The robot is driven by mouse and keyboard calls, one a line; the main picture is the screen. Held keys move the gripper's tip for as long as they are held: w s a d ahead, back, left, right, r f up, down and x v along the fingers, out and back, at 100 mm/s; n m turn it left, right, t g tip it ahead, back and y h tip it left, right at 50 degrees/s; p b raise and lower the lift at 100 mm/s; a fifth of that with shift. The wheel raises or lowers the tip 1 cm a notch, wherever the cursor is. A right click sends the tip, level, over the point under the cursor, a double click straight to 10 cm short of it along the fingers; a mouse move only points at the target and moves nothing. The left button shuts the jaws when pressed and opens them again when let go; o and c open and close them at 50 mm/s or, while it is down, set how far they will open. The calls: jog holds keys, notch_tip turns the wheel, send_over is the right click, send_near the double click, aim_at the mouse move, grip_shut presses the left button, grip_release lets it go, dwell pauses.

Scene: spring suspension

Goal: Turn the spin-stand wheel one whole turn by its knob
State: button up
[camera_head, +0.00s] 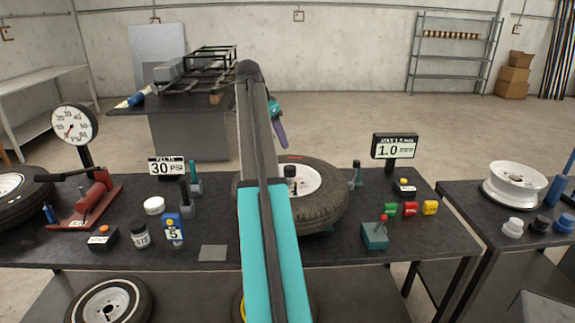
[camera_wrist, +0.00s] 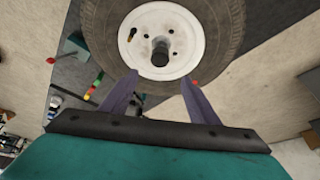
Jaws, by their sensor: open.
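The spin-stand wheel is a black tyre (camera_head: 322,212) on a white rim, at the middle of the table and partly hidden behind my arm. In the wrist view its white rim (camera_wrist: 187,28) fills the upper middle. A dark round knob (camera_wrist: 160,50) stands out near the rim's lower part; it also shows in the head view (camera_head: 291,172) beside my arm. My gripper (camera_wrist: 160,75) is open, its two purple fingers spread to either side below the knob. The fingers appear empty; whether they touch the rim I cannot tell. In the head view a purple finger (camera_head: 281,130) shows above the wheel.
A sign reading 1.0 (camera_head: 395,147) stands behind right of the wheel. A green box with a red button (camera_head: 375,236) and small coloured blocks (camera_head: 410,209) lie to the right. A 30 PSI sign (camera_head: 166,167) and bottles are to the left. A grey pad (camera_head: 213,253) lies in front.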

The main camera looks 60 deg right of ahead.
aim_at(289, 168)
jog(key=shift+f, duration=0.15)
jog(key=shift+p+x, duration=1.7)
jog(key=shift+x, duration=5.05)
grip_shut()
jog(key=shift+w, duration=0.1)
